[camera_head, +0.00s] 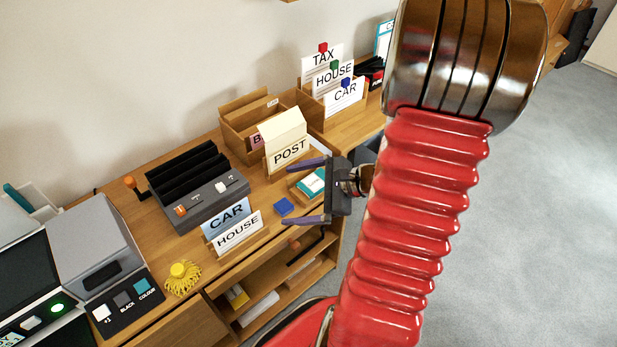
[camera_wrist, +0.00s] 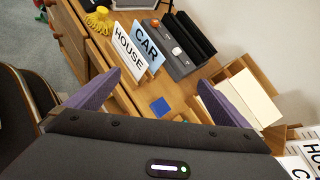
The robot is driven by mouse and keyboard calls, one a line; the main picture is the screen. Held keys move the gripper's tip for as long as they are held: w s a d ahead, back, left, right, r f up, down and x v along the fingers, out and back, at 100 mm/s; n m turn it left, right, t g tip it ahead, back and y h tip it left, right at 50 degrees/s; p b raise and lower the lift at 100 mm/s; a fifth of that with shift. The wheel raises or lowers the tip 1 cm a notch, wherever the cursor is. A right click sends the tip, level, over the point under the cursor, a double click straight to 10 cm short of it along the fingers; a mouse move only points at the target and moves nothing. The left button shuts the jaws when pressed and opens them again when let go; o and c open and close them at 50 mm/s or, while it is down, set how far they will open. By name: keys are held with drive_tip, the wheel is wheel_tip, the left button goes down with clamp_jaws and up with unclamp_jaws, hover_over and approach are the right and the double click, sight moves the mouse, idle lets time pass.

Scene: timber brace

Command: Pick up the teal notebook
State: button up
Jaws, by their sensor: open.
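A teal block-like item (camera_head: 312,183) with a pale label, which looks like the notebook, lies in a small wooden tray (camera_head: 296,192) on the desk's right part. My gripper (camera_head: 287,193) is open and empty, its purple fingers pointing left over the desk. Its palm is beside the tray in the picture and partly covers it; the height gap is unclear. In the wrist view the fingers (camera_wrist: 158,80) are spread wide and the gripper body hides most of the tray area. A blue square (camera_head: 284,207) lies left of the tray and shows between the fingers (camera_wrist: 160,106).
A POST box (camera_head: 288,150), a dark slotted machine (camera_head: 196,190) and CAR and HOUSE cards (camera_head: 238,234) stand around the blue square. A wooden card holder (camera_head: 322,110) stands behind. A yellow tasselled thing (camera_head: 183,278) lies at left. Open shelves (camera_head: 285,285) are below.

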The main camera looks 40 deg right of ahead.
drive_tip(key=s+d+f+m+t+h, duration=0.2)
drive_tip(key=d+f+m+h, duration=0.1)
drive_tip(key=d, duration=0.4)
drive_tip(key=s+d+f+m+t+h, duration=0.2)
drive_tip(key=d+f+m, duration=0.3)
drive_tip(key=d+m, duration=0.3)
drive_tip(key=shift+s+d+f+h, duration=0.2)
drive_tip(key=shift+s+h, duration=0.45)
drive_tip(key=shift+h, duration=0.05)
drive_tip(key=shift+w, duration=0.1)
approach(317, 183)
drive_tip(key=shift+d+x, duration=0.2)
drive_tip(key=shift+x, duration=1.65)
drive_tip(key=shift+r, duration=0.15)
drive_tip(key=shift+x, duration=2.65)
drive_tip(key=shift+a, duration=0.1)
